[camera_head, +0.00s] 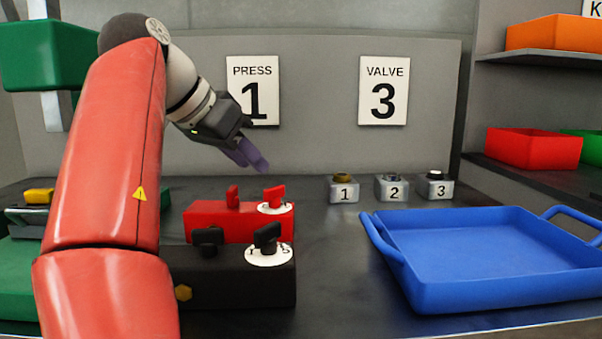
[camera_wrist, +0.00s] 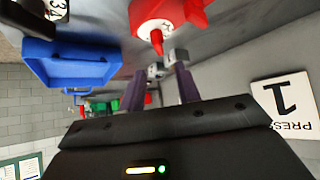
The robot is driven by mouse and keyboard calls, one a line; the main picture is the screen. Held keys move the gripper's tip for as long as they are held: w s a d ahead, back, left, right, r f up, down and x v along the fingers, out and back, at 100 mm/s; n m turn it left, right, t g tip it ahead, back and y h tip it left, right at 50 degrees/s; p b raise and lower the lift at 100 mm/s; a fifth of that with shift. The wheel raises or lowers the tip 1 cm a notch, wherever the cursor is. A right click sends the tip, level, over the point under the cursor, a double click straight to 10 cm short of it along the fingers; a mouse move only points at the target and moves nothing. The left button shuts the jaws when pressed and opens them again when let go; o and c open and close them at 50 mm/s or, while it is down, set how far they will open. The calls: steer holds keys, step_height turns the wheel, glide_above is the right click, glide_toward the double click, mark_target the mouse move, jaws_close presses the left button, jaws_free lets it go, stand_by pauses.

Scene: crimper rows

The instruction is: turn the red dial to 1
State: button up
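A red box (camera_head: 205,222) stands on the bench. The red dial (camera_head: 274,195) sits on a white numbered disc (camera_head: 262,208) at its right end. The disc's numbers are too small or covered to read, so I cannot tell the dial's setting. In the wrist view the red dial (camera_wrist: 157,38) shows beyond the fingertips, against the white disc (camera_wrist: 148,27). My gripper (camera_head: 256,164) is above the red box, its purple fingers pointing down and right toward the dial, apart from it. In the wrist view my gripper (camera_wrist: 160,76) has its fingers spread with nothing between them.
A black box (camera_head: 230,285) with a black dial (camera_head: 267,237) stands in front of the red box. Several small numbered blocks (camera_head: 392,188) and a blue tray (camera_head: 490,255) are to the right. Wall signs read PRESS 1 (camera_head: 253,92) and VALVE 3 (camera_head: 384,92).

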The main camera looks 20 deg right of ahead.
mark_target(277, 186)
steer(key=shift+x, duration=3.9)
steer(key=shift+c, duration=0.4)
jaws_close()
